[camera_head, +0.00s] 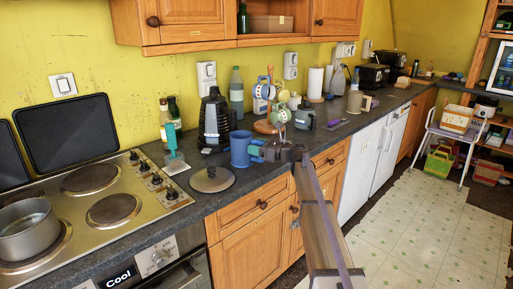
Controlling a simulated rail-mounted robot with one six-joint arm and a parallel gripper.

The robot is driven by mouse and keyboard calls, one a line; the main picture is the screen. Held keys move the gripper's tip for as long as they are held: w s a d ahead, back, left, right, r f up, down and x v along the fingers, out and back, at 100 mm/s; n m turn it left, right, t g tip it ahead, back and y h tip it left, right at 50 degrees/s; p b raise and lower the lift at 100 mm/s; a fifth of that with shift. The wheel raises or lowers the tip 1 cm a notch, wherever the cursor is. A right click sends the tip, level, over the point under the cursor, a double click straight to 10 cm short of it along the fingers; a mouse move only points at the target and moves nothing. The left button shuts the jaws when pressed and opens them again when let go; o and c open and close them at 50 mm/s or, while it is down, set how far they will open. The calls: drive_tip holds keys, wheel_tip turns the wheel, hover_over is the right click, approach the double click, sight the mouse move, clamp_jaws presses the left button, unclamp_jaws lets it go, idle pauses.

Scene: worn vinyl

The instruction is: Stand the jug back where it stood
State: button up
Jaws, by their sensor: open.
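A blue jug (240,151) stands upright on the dark countertop (218,203), between the stove and my arm. Its handle side faces right, toward my gripper (262,150). My gripper is open, with its fingers at or very near the jug's handle. From this view I cannot tell whether the fingers touch the handle or stand around it. No mark of the jug's earlier place can be made out.
A round lid (212,179) lies in front of the jug to the left. A black coffee maker (214,120) and a teal brush (173,148) stand behind and left. A mug tree (269,100) and a grey kettle (305,118) stand behind my gripper. A pot (27,232) sits on the stove.

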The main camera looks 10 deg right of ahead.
drive_tip(key=shift+s+d, duration=0.1)
idle(0.5)
drive_tip(key=shift+v, duration=3.9)
drive_tip(key=v, duration=1)
drive_tip(key=shift+s+d, duration=0.25)
drive_tip(key=shift+d, duration=0.1)
